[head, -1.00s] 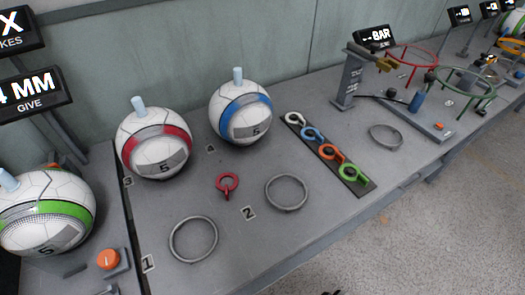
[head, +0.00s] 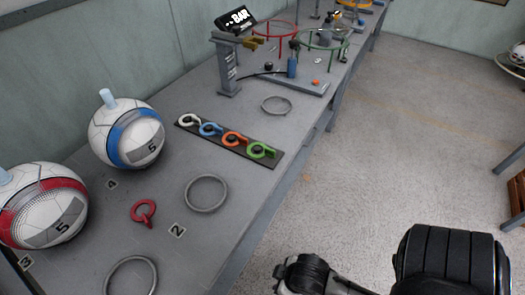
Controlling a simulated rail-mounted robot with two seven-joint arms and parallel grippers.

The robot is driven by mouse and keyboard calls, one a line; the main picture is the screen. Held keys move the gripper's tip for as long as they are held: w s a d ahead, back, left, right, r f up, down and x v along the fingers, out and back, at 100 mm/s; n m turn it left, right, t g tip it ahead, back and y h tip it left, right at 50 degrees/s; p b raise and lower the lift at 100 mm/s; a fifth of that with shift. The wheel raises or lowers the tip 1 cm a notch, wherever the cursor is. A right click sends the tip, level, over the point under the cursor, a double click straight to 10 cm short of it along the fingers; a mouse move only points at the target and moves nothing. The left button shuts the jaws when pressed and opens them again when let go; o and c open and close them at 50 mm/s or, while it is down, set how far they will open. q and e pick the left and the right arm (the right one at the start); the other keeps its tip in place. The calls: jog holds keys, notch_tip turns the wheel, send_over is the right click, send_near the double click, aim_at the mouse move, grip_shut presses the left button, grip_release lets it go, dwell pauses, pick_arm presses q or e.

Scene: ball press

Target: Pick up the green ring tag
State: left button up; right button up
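The green ring tag (head: 261,150) lies at the near right end of a dark strip (head: 216,133) on the bench. Its round ring end points toward the bench's front edge. Orange (head: 234,139), blue (head: 209,128) and white (head: 188,120) ring tags lie in a row beside it on the strip. Black parts of my own arm show at the bottom right, over the floor and well apart from the tag. No gripper fingertips can be made out, and my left arm does not show.
A red ring tag (head: 144,211) and a grey ring (head: 206,193) lie left of the strip. A grey post (head: 227,68) stands beyond the strip. Floor is open to the right.

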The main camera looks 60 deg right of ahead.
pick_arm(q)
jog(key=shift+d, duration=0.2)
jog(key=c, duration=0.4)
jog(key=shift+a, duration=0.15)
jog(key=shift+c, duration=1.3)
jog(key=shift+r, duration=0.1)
